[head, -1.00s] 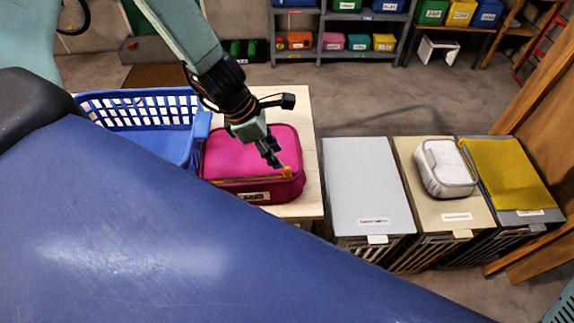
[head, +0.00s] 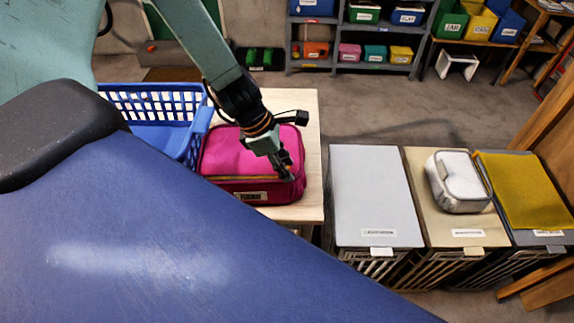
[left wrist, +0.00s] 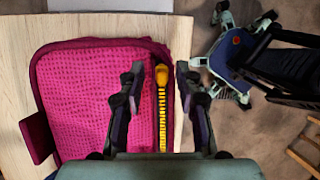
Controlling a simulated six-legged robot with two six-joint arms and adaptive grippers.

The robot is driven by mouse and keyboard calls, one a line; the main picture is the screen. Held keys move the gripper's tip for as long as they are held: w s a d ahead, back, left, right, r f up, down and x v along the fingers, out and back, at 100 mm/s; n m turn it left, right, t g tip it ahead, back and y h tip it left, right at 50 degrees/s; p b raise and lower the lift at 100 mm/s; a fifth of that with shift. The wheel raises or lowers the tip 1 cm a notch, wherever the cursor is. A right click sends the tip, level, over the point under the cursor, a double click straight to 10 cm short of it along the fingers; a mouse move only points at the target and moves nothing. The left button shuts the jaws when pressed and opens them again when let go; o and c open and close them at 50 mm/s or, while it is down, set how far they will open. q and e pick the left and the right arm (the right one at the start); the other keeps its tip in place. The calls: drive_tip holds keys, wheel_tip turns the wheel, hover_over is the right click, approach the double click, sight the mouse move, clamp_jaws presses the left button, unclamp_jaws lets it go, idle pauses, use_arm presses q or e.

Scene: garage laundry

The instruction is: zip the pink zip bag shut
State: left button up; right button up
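The pink zip bag (head: 225,158) lies on the pale wooden table, its labelled side facing me. A yellow strip of zip teeth (left wrist: 162,120) runs along one edge, and the orange-yellow zip pull (left wrist: 162,76) is at the end of this strip in the left wrist view. My left gripper (head: 284,168) is over the bag's right front corner. In the left wrist view its fingers (left wrist: 160,82) are apart, one on each side of the pull, with gaps showing. In the head view the gripper mostly hides the pull. My right gripper is not in view.
A blue basket (head: 203,122) stands left of the bag. The wooden table (head: 311,150) has a narrow bare strip right of the bag. Beyond a gap are lidded bins, one with a white case (head: 458,182) and one with a yellow cloth (head: 522,190).

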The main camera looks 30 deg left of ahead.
use_arm(q)
drive_tip(key=shift+s+r, duration=0.15)
drive_tip(key=shift+s, duration=0.1)
drive_tip(key=c, duration=0.4)
drive_tip(key=shift+a, duration=0.1)
drive_tip(key=shift+c, duration=1.4)
drive_tip(key=shift+w, duration=0.15)
clamp_jaws()
